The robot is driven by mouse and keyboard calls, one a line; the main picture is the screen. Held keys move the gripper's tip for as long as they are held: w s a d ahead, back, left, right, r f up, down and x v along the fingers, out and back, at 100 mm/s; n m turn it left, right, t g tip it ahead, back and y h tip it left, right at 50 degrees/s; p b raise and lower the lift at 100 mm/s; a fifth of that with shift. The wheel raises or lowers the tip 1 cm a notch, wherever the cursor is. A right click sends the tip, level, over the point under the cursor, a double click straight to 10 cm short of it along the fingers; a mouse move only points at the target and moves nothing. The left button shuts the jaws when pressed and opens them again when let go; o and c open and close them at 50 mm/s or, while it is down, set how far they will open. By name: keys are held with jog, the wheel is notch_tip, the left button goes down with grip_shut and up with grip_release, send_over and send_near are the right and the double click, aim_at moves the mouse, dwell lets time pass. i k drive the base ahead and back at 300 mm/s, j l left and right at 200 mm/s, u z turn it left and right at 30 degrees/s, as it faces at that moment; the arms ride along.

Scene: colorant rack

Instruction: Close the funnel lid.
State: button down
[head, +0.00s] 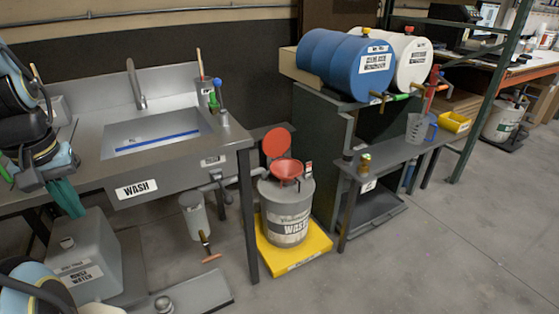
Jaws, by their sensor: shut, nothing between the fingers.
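The red funnel (285,170) sits on top of a grey drum (290,213) labelled as wash waste, in the middle of the head view. Its round red lid (276,142) stands raised behind the bowl, tilted up and open, so the inside of the funnel shows. The lid's hinge is too small to make out clearly. Parts of my arm show at the left edge, well apart from the funnel. I cannot make out my gripper's fingers in this view.
The drum stands in a yellow tray (310,243) on the floor. A steel sink bench (213,140) stands left of it. A dark rack (325,120) with blue (335,55) and white drums and a low bench (400,150) stand right. The floor in front is clear.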

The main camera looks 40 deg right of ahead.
aim_at(276, 142)
jog(key=u, duration=0.2)
jog(key=l+u, duration=0.35)
jog(key=k+l+u, duration=0.1)
jog(key=l+u, duration=0.25)
jog(key=l, duration=0.15)
jog(key=k+l, duration=0.1)
jog(key=l, duration=0.3)
jog(key=k+l+u, duration=0.1)
jog(key=l, duration=0.3)
jog(key=k+l, duration=0.1)
jog(key=l, duration=0.25)
jog(key=k+l, duration=0.15)
jog(key=l, duration=0.25)
jog(key=k+l+u, duration=0.1)
jog(key=l, duration=0.3)
jog(key=k+l, duration=0.15)
jog(key=l, duration=0.2)
jog(key=k+l, duration=0.1)
jog(key=l, duration=0.3)
jog(key=k+l+u, duration=0.1)
jog(key=l, duration=0.25)
